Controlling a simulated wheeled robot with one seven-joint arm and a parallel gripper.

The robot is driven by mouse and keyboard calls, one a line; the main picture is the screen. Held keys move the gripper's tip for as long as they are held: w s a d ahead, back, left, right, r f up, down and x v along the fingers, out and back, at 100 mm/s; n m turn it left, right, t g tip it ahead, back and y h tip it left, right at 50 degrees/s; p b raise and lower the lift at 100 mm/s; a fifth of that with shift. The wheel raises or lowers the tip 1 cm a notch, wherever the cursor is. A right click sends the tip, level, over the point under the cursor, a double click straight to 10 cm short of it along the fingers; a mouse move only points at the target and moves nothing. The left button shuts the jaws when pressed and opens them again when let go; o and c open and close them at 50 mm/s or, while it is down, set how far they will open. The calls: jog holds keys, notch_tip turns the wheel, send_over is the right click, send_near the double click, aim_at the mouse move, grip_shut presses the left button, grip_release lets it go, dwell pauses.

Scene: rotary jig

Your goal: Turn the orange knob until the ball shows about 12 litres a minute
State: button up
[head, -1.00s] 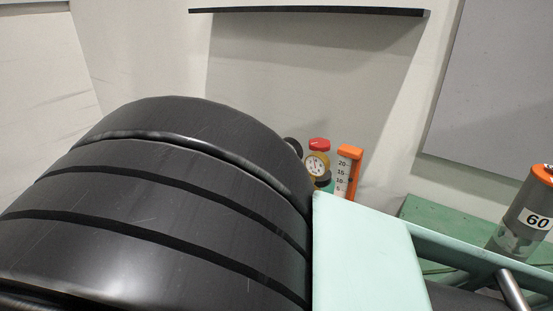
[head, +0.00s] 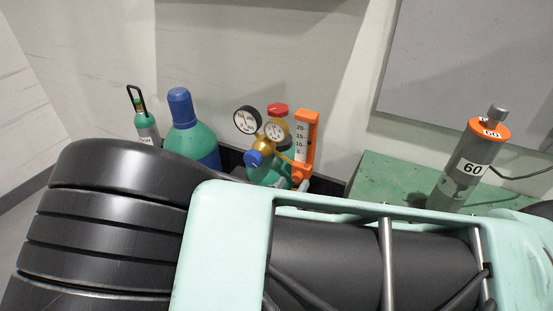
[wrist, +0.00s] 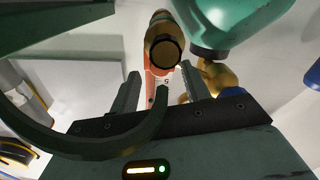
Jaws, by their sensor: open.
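The orange flowmeter (head: 312,120) stands upright at the back centre in the head view, with a white scale marked 5 to 20. Its scale also shows upside down in the wrist view (wrist: 165,80). A round part with an orange-brown side and dark end face (wrist: 163,48) sits at the scale's low end and looks like the knob. My gripper (wrist: 160,75) is open, its fingers either side of the lower scale in that view, apart from the round part. The ball cannot be made out. In the head view my arm hides the gripper.
A green cylinder with a brass regulator (head: 265,145), blue knob (head: 254,159) and two gauges adjoins the flowmeter. A blue-capped cylinder (head: 185,135) and a small one (head: 145,125) stand left. A cylinder marked 60 (head: 465,165) stands on a green surface (head: 385,175) at right.

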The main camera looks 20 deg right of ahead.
jog(key=shift+x, duration=0.9)
jog(key=shift+c, duration=0.4)
jog(key=c, duration=0.9)
jog(key=shift+f+m+b, duration=0.2)
jog(key=shift+m+b, duration=0.45)
jog(key=shift+m, duration=0.15)
jog(key=shift+r+m+b, duration=0.15)
jog(key=shift+m+b, duration=0.55)
jog(key=shift+m, duration=0.7)
jog(key=o, duration=1)
